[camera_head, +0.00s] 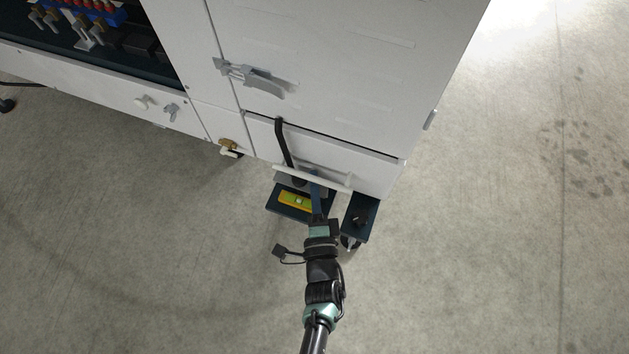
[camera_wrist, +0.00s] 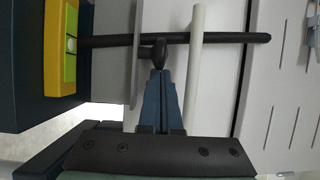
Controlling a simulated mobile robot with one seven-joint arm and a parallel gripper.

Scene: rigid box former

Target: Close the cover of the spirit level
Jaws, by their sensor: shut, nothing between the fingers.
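The spirit level (camera_head: 297,201) is a yellow bar with a green vial, uncovered on a dark blue foot plate at the cabinet's lower edge. It also shows in the wrist view (camera_wrist: 62,45) at the upper left. A grey plate (camera_wrist: 111,60) stands beside it, on the cabinet side; it may be the cover, but I cannot tell for sure. My gripper (camera_wrist: 163,76) is shut and empty, with its blue fingertips at a black knob (camera_wrist: 160,52); I cannot tell if they touch. In the head view my gripper (camera_head: 315,177) is just right of the level.
A white bar (camera_head: 322,178) crosses close to my fingers. A black rod (camera_head: 283,142) runs down the white cabinet (camera_head: 330,60) toward the level. A second dark foot (camera_head: 360,215) stands to the right. The concrete floor (camera_head: 480,240) is clear.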

